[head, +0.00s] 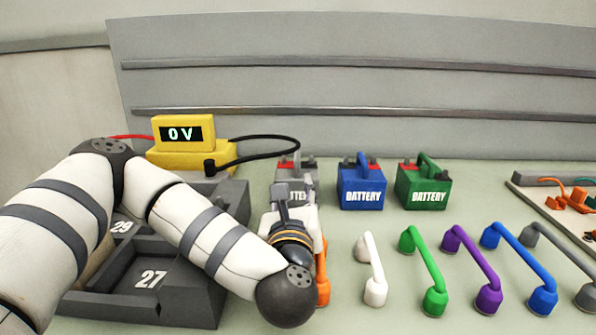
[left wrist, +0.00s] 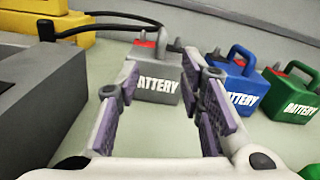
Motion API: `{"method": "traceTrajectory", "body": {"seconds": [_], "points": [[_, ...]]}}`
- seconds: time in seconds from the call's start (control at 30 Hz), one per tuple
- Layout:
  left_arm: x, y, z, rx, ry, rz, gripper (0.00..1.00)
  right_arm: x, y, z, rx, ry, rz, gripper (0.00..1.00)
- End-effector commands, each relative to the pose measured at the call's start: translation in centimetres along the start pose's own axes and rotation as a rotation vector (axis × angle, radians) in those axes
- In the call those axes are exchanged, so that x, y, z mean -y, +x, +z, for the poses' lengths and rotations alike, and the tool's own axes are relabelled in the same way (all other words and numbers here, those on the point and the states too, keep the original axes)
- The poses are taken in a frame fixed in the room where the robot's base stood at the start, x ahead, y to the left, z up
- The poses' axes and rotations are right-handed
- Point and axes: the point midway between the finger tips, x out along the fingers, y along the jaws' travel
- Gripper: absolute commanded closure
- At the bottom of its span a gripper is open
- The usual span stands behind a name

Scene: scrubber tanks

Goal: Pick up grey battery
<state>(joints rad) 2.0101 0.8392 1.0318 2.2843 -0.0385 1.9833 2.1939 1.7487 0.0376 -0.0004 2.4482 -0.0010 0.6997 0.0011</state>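The grey battery (head: 305,170) stands upright at the back of the table, left of the other batteries, partly hidden by my left gripper in the head view. In the left wrist view the grey battery (left wrist: 156,76) shows its "BATTERY" label and a red terminal, straight ahead between the fingers. My left gripper (head: 292,190) is open and empty, with its fingers (left wrist: 163,98) spread apart in front of the battery. A gap of table shows between the palm and the battery. My right gripper is not in view.
A blue battery (head: 361,185) and a green battery (head: 422,184) stand to the right. A yellow meter (head: 184,133) reading 0 V stands behind grey blocks (head: 140,283) at left. Several coloured handles (head: 464,262) lie in front. Orange parts (head: 574,197) are at far right.

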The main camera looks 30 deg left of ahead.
Motion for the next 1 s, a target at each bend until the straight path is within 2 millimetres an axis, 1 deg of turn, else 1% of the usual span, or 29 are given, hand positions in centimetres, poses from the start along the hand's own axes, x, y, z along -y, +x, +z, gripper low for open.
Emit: {"method": "traceTrajectory", "body": {"seconds": [0.1,0.17,0.3,0.4,0.57,0.67,0.73,0.83,1.0], "points": [[0.0,0.0,0.0,-0.001,0.001,-0.001,0.65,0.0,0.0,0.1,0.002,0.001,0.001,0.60],[0.0,0.7,0.0,0.002,0.001,0.001,0.65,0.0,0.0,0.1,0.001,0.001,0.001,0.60],[0.0,3.8,0.1,0.004,0.001,0.003,0.65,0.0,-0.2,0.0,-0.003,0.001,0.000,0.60],[0.0,5.7,0.1,0.002,0.001,0.001,0.65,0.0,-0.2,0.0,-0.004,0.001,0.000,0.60],[0.1,7.8,0.4,0.003,0.001,0.000,0.65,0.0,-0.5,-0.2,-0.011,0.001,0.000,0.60],[0.3,9.8,1.0,0.005,0.000,0.001,0.65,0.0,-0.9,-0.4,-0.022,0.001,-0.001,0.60],[0.3,11.0,0.8,0.001,0.002,0.001,0.65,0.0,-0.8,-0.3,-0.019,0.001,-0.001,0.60],[0.3,12.0,0.6,-0.001,0.003,-0.001,0.65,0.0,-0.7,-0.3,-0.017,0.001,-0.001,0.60],[0.3,12.1,0.6,-0.002,0.003,-0.003,0.65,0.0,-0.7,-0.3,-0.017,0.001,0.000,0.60]]}}
